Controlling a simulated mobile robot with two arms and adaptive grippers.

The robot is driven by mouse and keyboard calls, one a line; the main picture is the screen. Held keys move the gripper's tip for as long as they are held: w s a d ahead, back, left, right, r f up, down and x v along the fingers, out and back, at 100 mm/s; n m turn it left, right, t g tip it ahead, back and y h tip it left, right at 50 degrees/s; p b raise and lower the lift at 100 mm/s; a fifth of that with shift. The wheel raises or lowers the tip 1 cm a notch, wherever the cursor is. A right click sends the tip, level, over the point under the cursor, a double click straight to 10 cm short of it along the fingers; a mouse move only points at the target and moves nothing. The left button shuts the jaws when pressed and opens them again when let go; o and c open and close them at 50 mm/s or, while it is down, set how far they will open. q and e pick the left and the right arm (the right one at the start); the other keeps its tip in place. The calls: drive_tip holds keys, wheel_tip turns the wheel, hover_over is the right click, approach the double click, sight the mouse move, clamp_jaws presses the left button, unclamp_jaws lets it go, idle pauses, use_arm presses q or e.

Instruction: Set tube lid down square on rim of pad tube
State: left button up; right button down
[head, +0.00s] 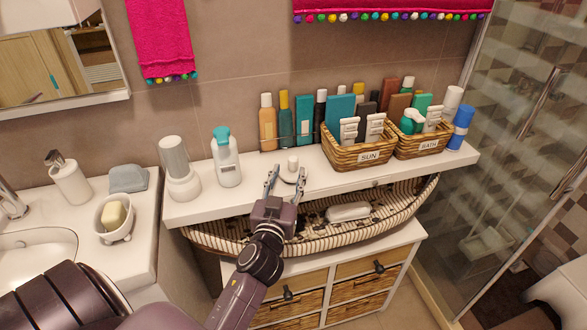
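The tube lid (292,163), a small white piece with a raised knob, appears to sit on the white shelf near its front edge. What looks like the pad tube (176,157), a pale upright cylinder on a wider white base, stands further left on the shelf. My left gripper (286,177) is at the shelf's front edge with its fingers spread, one on each side of the lid. I see a gap between the fingers and the knob; whether they touch the lid's lower edge I cannot tell. My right gripper is not in view.
A white bottle with a teal cap (226,160) stands between tube and lid. A striped boat-shaped basket (395,219) lies below the shelf.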

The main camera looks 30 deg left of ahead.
sight(293, 168)
use_arm(q)
drive_tip(key=x, duration=0.4)
drive_tip(key=shift+w+d, duration=0.15)
drive_tip(key=shift+d, duration=0.15)
drive_tip(key=shift+w+a+f, duration=0.1)
drive_tip(key=shift+w+a, duration=0.05)
drive_tip(key=shift+w, duration=0.1)
drive_tip(key=c, duration=0.8)
drive_tip(key=shift+c, duration=1.1)
clamp_jaws()
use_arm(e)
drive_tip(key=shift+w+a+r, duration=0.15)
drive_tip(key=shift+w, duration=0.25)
